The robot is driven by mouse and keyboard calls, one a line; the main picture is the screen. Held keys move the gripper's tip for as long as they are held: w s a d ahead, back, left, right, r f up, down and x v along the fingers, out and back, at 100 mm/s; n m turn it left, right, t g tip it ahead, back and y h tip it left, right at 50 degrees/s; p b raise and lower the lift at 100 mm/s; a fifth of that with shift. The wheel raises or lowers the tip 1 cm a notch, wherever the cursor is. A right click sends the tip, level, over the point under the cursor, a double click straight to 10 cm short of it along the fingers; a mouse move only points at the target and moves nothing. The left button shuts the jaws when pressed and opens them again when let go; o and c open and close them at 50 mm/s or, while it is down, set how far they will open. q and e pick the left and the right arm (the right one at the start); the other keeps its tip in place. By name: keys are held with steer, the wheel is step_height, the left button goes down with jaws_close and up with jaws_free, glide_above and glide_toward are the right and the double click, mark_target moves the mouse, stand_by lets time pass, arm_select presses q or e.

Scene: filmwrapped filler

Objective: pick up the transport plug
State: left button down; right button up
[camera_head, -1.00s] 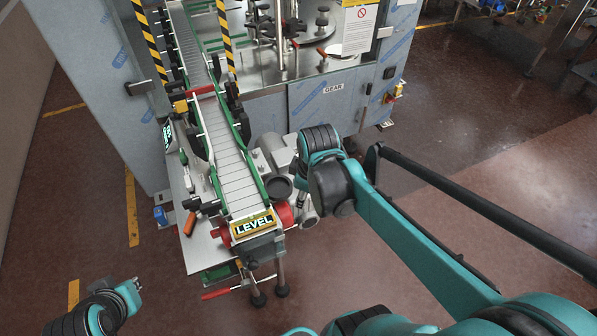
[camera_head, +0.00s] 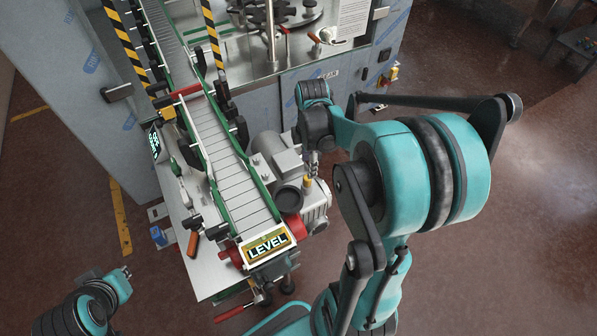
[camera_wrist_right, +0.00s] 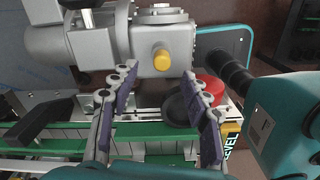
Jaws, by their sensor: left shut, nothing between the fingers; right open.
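The likely transport plug is a yellow cap (camera_head: 307,182) on the grey pump beside the conveyor. In the right wrist view it is a yellow rounded plug (camera_wrist_right: 162,60) on the housing's face. My right gripper (camera_wrist_right: 159,75) is open, its two fingers spread either side of the line to the plug; nothing is between them that I can see held. In the head view my right gripper (camera_head: 313,168) is just above the plug, partly hidden by its wrist. My left gripper (camera_head: 125,277) is shut and empty at the lower left, away from the pump.
The grey pump (camera_head: 282,160) stands against the conveyor (camera_head: 228,170), which has a LEVEL sign (camera_head: 267,245) at its near end. An orange-handled tool (camera_head: 193,244) lies on the metal plate. The machine cabinet (camera_head: 340,85) is behind. Open floor lies right.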

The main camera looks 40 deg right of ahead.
mark_target(306, 177)
steer(key=f, duration=0.2)
steer(key=f+b, duration=0.1)
steer(key=f, duration=0.4)
steer(key=shift+a+f, duration=0.3)
steer(key=shift+a, duration=0.1)
steer(key=shift+s, duration=0.1)
steer(key=c, duration=0.9)
